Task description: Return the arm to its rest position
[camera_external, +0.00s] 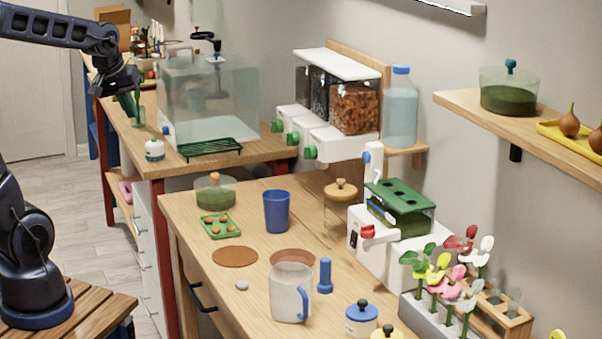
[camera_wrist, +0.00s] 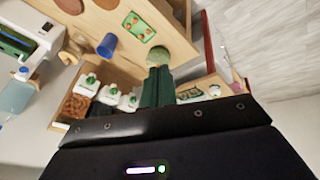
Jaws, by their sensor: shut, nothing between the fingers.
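My arm reaches in from the upper left of the external view, raised and bent at the wrist. My gripper (camera_external: 135,117) hangs from it with green fingers pointing down, in front of the far bench's left end in the picture. In the wrist view, my gripper (camera_wrist: 158,70) shows its two green fingers side by side, shut with nothing between them. I cannot tell how far the fingertips are from the bench top.
The far bench (camera_external: 140,142) holds a clear box (camera_external: 210,100), a green rack (camera_external: 209,148) and a small white jar (camera_external: 154,150). The floor (camera_external: 50,200) at left is clear.

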